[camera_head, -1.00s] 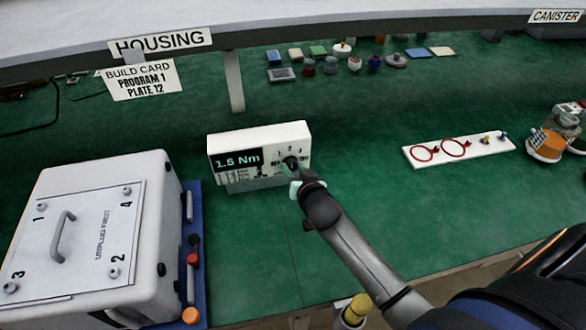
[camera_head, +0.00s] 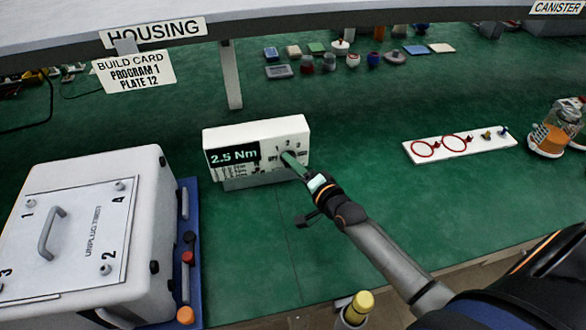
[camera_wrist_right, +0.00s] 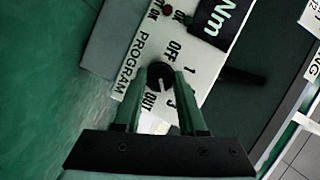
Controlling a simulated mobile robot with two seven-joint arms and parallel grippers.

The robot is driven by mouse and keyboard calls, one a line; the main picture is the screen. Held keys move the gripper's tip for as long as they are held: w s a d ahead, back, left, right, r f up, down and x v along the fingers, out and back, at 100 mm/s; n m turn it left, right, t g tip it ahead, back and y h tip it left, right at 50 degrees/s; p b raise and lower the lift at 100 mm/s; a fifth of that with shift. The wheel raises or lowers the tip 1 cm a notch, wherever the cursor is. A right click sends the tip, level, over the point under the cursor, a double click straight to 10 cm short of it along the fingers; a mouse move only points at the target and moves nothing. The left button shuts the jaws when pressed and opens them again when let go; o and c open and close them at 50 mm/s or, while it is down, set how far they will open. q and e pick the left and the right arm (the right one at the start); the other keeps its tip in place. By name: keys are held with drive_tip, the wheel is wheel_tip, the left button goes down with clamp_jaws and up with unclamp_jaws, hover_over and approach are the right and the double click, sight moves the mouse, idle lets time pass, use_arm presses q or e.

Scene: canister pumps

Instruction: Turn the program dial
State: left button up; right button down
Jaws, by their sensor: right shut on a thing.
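The white control box (camera_head: 265,133) stands on the green bench, and its display (camera_head: 232,156) reads 2.5 Nm. The round black program dial (camera_wrist_right: 160,74) shows in the right wrist view, beside the labels PROGRAM, OFF, 1 and 3. A pale mark on the dial points down the picture, but I cannot tell which number it meets. My right gripper (camera_head: 291,161) is at the box's front face, its green fingers shut on the dial from either side; they hide most of it in the head view. My left gripper is out of view.
A build card (camera_head: 134,71) reads PROGRAM 1, PLATE 12. A large white housing (camera_head: 100,190) with a handle stands at left. A white tray (camera_head: 420,152) with red rings lies at right. Several small parts sit at the back. The bench around the box is clear.

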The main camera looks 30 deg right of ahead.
drive_tip(key=m+t+b, duration=0.1)
drive_tip(key=m+b, duration=0.1)
drive_tip(key=b, duration=0.1)
drive_tip(key=m+t+b, duration=0.1)
drive_tip(key=m+b, duration=0.1)
drive_tip(key=m, duration=0.1)
drive_tip(key=m+t+b, duration=0.1)
drive_tip(key=m+b, duration=0.1)
drive_tip(key=b, duration=0.1)
drive_tip(key=shift+f+b, duration=0.25)
drive_tip(key=shift+b, duration=0.05)
idle(0.3)
drive_tip(key=shift+c, duration=2.3)
unclamp_jaws()
drive_tip(key=shift+s, duration=0.15)
